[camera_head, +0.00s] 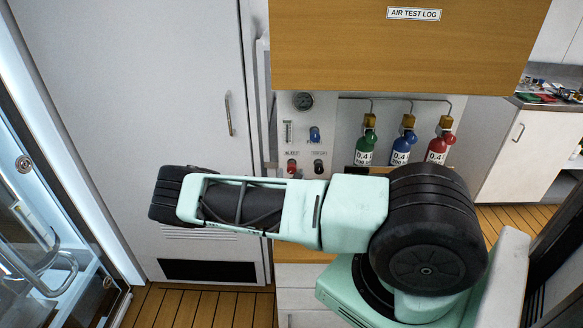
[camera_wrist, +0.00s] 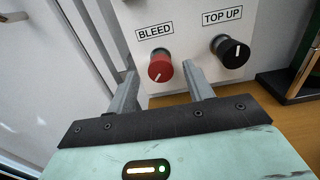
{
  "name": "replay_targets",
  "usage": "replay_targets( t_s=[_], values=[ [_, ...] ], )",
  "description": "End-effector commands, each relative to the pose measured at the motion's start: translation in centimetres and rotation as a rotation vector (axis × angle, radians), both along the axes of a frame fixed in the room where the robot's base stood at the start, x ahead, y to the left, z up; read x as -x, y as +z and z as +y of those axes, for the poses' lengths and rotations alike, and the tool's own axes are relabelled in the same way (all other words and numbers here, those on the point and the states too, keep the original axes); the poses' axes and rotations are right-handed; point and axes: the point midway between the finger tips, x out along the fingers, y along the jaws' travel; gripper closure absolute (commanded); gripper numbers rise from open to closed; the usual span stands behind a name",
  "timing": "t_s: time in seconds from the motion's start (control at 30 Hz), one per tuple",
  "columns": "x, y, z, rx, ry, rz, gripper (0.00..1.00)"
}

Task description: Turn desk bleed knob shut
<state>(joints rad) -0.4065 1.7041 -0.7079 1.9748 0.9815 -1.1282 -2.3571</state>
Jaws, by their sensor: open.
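The bleed knob (camera_wrist: 160,67) is red with a white pointer line, under a "BLEED" label in the wrist view. Its line is tilted, running from upper right to lower left. In the head view the red knob (camera_head: 292,166) is small, low on the white panel (camera_head: 285,132). My gripper (camera_wrist: 163,82) is open, with one grey finger on either side of the red knob as seen in the wrist view. Whether the fingers touch it or stop short of it, I cannot tell. In the head view my arm hides the gripper.
A black "TOP UP" knob (camera_wrist: 230,51) sits close on the right, by the right finger. The panel also holds a gauge (camera_head: 302,101) and a blue knob (camera_head: 314,134). Green, blue and red bottles (camera_head: 437,148) stand to the right. A wooden desk surface (camera_wrist: 275,103) lies below.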

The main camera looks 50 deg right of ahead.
Motion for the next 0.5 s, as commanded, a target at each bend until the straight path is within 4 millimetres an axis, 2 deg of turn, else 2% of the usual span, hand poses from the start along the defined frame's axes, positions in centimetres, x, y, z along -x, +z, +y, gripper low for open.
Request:
replay_targets(
  t_s=[0.2,0.5],
  values=[
    [-1.4,0.0,-1.6,-0.001,0.000,0.000,0.48],
    [-1.6,-0.1,-1.9,-0.001,0.000,0.001,0.48]
  ],
)
